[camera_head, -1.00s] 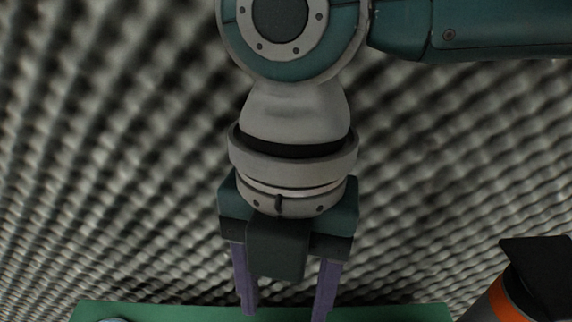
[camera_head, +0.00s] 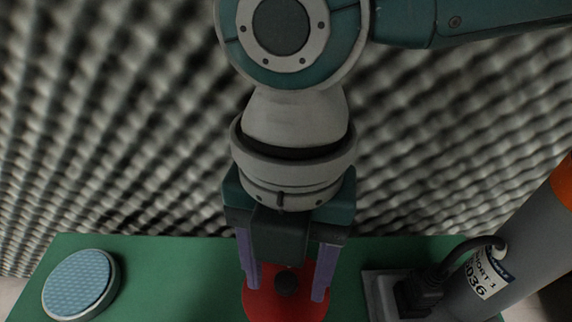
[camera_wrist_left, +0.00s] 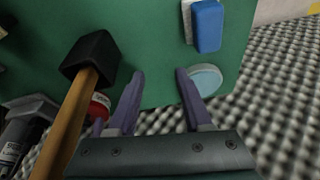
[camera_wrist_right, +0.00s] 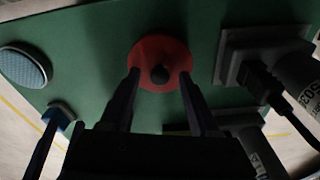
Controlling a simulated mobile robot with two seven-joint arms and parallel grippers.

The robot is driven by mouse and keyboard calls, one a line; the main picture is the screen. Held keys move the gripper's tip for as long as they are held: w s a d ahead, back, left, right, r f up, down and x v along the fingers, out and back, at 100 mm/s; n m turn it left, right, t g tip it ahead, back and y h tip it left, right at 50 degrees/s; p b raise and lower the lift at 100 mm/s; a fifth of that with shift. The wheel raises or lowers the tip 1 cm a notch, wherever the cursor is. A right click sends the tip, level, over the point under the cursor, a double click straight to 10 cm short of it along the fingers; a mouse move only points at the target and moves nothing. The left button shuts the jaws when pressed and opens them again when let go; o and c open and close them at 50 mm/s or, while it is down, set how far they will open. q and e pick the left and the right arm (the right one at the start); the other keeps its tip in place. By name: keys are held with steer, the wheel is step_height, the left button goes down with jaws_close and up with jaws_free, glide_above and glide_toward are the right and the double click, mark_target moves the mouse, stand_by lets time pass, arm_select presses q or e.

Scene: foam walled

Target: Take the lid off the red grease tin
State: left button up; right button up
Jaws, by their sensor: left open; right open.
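The red grease tin (camera_head: 262,307), with a dark round knob (camera_head: 287,284) on top of its lid, stands on a green table. The lid looks to be on. In the right wrist view the red lid (camera_wrist_right: 160,46) and its knob lie between and just beyond the fingertips of my right gripper (camera_wrist_right: 159,75). That gripper (camera_head: 285,291) is open above the tin, its fingers apart from the knob. My left gripper (camera_wrist_left: 160,74) is open and empty, outside the head view. In the left wrist view a red part (camera_wrist_left: 99,107) shows partly hidden behind a mallet.
A round blue-topped disc (camera_head: 80,283) lies at the table's left. A grey plate with a black plug and cable (camera_head: 420,292) and a grey cylinder (camera_head: 520,262) stand to the right. The left wrist view shows a black-headed mallet (camera_wrist_left: 90,58) and a blue block (camera_wrist_left: 207,26).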

steer(key=shift+r, duration=0.1)
jaws_close()
stand_by(0.3)
steer(key=shift+r, duration=0.15)
